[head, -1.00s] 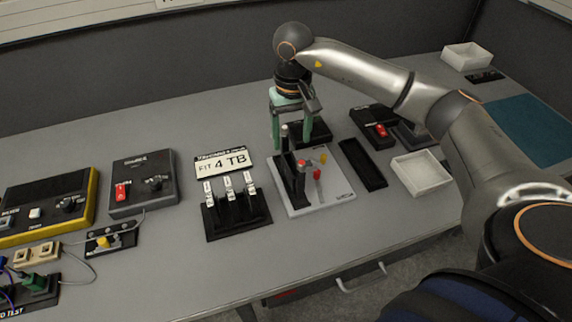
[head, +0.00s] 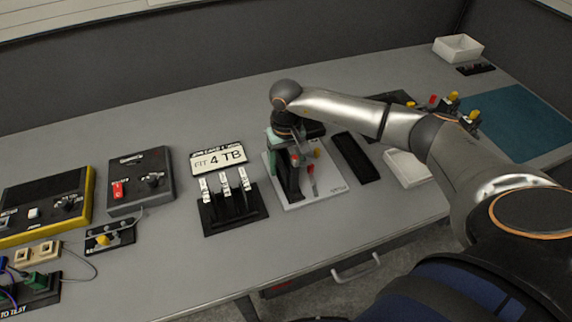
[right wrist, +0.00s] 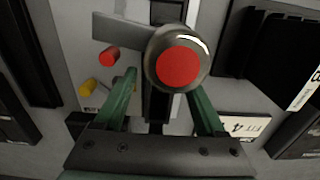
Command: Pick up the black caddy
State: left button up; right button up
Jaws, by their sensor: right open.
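A black upright piece, which I take for the black caddy (head: 290,182), stands on a light grey plate (head: 325,186) in the head view. My right gripper (head: 279,143), with green fingers, points down over its far end. In the right wrist view the open green fingers (right wrist: 160,98) lie either side of a narrow black part (right wrist: 156,108). I cannot tell whether they touch it. A round metal knob with a red face (right wrist: 180,67) hides part of the space between the fingers. My left gripper is not in view.
Red and yellow knobs rise from the plate. A black tray (head: 356,158) and a white bin (head: 407,170) lie right.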

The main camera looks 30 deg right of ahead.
grip_shut()
dwell(0.5)
jog(key=shift+r, duration=0.1)
